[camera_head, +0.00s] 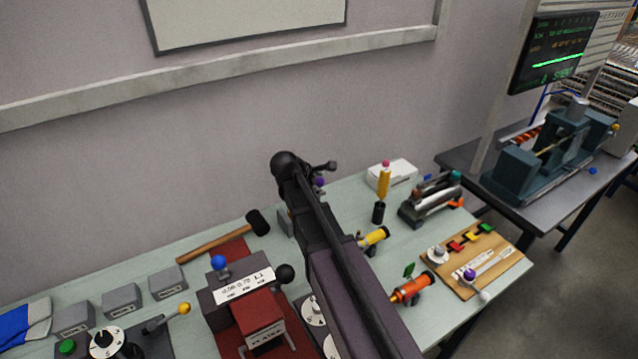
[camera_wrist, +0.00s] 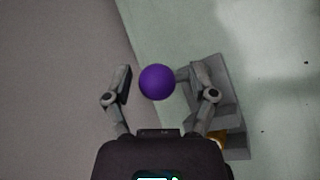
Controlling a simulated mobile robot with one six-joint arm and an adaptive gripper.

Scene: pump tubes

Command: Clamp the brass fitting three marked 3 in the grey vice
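The grey vice (camera_wrist: 229,106) lies at the right in the wrist view. A purple ball (camera_wrist: 157,82), which looks like its handle knob, is between my fingers. The ball shows partly in the head view (camera_head: 320,182). My gripper (camera_wrist: 160,70) is open, one finger on each side of the ball, with a gap at the left; I cannot tell if the right finger touches. A brass-coloured piece (camera_wrist: 217,138) shows partly at the vice, half hidden by my gripper. No mark 3 is readable, so I cannot tell if it is fitting three. My arm hides most of the vice in the head view.
Yellow (camera_head: 374,237) and orange (camera_head: 411,289) cylinders and a wooden board (camera_head: 478,259) are to the right. The wall is close behind the table.

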